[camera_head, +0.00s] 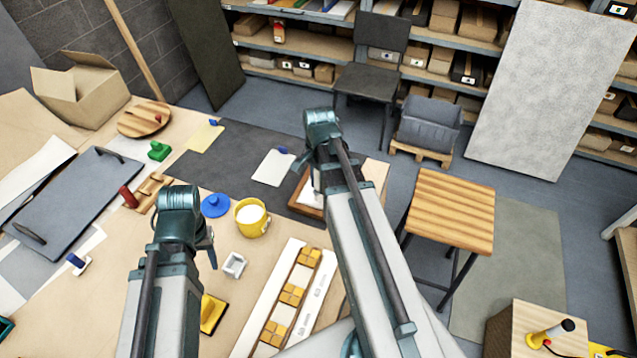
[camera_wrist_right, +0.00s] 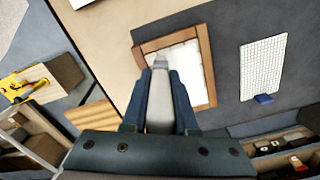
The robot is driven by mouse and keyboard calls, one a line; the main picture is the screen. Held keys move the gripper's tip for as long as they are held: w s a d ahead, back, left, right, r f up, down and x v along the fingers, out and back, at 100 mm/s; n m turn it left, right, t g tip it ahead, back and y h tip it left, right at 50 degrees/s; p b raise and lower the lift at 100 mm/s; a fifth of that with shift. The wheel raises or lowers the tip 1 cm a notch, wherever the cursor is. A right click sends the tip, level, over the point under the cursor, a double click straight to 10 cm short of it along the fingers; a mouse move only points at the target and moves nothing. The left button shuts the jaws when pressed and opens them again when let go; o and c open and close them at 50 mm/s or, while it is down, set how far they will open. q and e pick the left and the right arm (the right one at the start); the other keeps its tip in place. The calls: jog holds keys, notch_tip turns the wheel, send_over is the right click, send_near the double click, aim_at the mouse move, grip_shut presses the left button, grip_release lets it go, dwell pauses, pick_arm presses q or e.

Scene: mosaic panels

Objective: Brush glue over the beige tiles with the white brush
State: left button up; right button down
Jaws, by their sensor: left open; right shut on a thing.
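My right gripper (camera_wrist_right: 160,82) is shut on the white brush (camera_wrist_right: 160,110), whose grey tip points away between the blue fingers. In the head view the right wrist hides the brush and fingers. The tip appears over a wooden frame (camera_wrist_right: 203,62) with a white inside; I cannot tell whether it touches. Pale beige tiles (camera_head: 283,313) alternate with orange tiles on a long white strip on the table, left of my right arm. My left gripper (camera_head: 212,256) is open and points down beside a small white cup; its far finger is hidden.
A yellow pot (camera_head: 250,217) with white contents and a blue lid (camera_head: 214,205) stand between the arms. A yellow trowel (camera_head: 212,313) lies near my left arm. A grey slab (camera_head: 70,195) fills the left. A wooden stool (camera_head: 450,208) stands at the right.

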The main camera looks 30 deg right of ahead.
jog(key=shift+r+p, duration=0.5)
jog(key=shift+r, duration=0.4)
notch_tip(320, 180, up, 3)
jog(key=p, duration=0.3)
jog(key=shift+r, duration=0.1)
